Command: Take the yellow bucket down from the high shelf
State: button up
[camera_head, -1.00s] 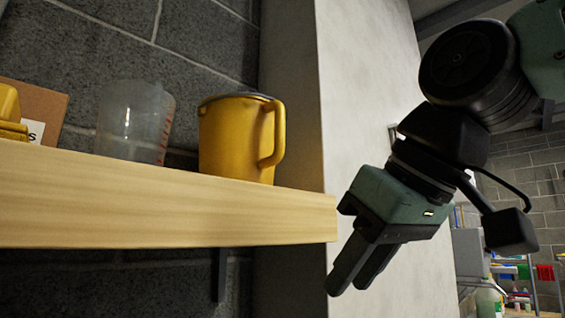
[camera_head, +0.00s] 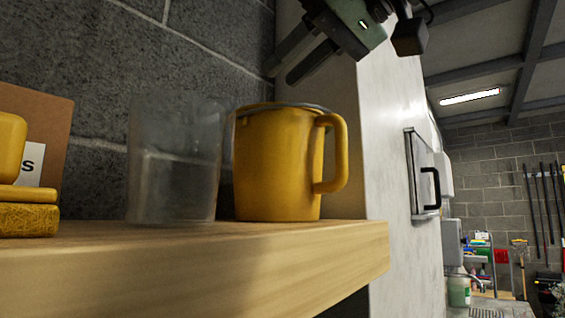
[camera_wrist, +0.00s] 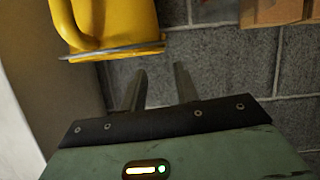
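The yellow bucket (camera_head: 275,165), a jug-like vessel with a dark rim and a handle on its right side, stands upright near the right end of the high wooden shelf (camera_head: 230,265). My gripper (camera_head: 281,73) is above the bucket's rim, its two dark fingers pointing down and left, apart from the bucket. In the wrist view the bucket (camera_wrist: 125,18) appears inverted at the top left, with its handle and rim showing. There my gripper (camera_wrist: 160,85) has its fingers spaced apart with nothing between them, so it is open and empty.
A clear measuring beaker (camera_head: 175,165) stands close to the bucket's left. Further left are yellow sponge-like items (camera_head: 27,195) and a cardboard box (camera_head: 50,130). A grey block wall is behind the shelf, and a pale column (camera_head: 385,150) stands just right of the bucket.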

aim_at(247, 108)
jog(key=p+x, duration=0.3)
jog(key=x, duration=0.5)
jog(key=shift+a+p, duration=0.1)
jog(key=shift+p, duration=0.3)
jog(key=shift+w+a+f, duration=0.3)
grip_shut()
